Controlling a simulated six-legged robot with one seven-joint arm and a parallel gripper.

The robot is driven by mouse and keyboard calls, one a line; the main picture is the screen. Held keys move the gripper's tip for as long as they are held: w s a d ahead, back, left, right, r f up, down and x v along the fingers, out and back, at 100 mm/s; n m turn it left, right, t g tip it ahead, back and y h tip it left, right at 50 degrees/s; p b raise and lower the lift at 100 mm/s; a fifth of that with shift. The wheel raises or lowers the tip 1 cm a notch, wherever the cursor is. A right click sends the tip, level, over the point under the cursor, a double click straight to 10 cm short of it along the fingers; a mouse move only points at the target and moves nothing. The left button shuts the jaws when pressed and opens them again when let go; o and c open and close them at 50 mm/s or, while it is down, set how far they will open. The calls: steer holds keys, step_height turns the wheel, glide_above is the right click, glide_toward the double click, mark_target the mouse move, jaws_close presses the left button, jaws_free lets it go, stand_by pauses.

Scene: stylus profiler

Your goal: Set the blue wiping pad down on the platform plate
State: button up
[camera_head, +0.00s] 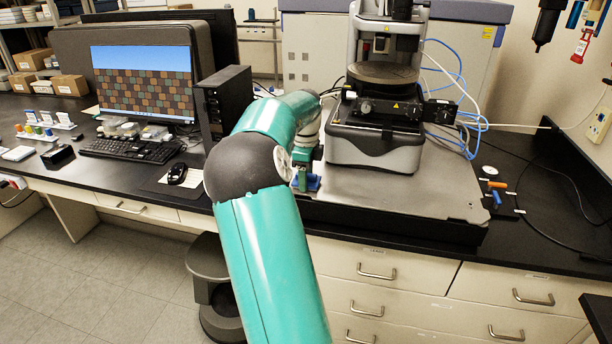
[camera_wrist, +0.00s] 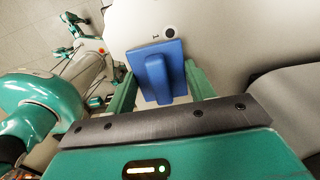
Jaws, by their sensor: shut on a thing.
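The blue wiping pad (camera_wrist: 172,55) is between the two green fingers of my gripper (camera_wrist: 160,75) in the wrist view. My gripper is shut on the pad's raised grip. In the head view the pad (camera_head: 313,183) shows as a small blue patch below my gripper (camera_head: 303,176), at the left front of the platform plate (camera_head: 430,192). The plate is a grey metal slab under the stylus profiler. The pad is low, over or close to the plate's left front part. I cannot tell whether it touches the plate. My arm hides part of that area.
The profiler's base (camera_head: 375,150) stands just right of the pad. A black computer tower (camera_head: 224,105), a mouse (camera_head: 177,173) and a keyboard (camera_head: 130,148) are to the left. The plate's front right is bare. Orange and blue tools (camera_head: 497,190) lie beyond its right edge.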

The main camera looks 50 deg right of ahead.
steer(key=shift+f, duration=0.2)
steer(key=o, duration=1)
step_height(320, 180, up, 12)
steer(key=a+r+n+t, duration=0.2)
steer(key=a+n, duration=0.6)
steer(key=a, duration=0.6)
steer(key=s+a+f+n+t, duration=0.1)
steer(key=s+a+n, duration=0.2)
steer(key=a+n, duration=0.7)
steer(key=s+a+f+n+t, duration=0.1)
steer(key=s+a+n, duration=0.3)
steer(key=a, duration=1)
steer(key=s+a+f+n+t, duration=0.1)
steer(key=s+a+f+n, duration=0.4)
steer(key=a+n, duration=0.3)
steer(key=shift+s+a+f+n+t, duration=0.15)
steer(key=shift+s+f+n+t, duration=0.2)
steer(key=shift+n, duration=0.35)
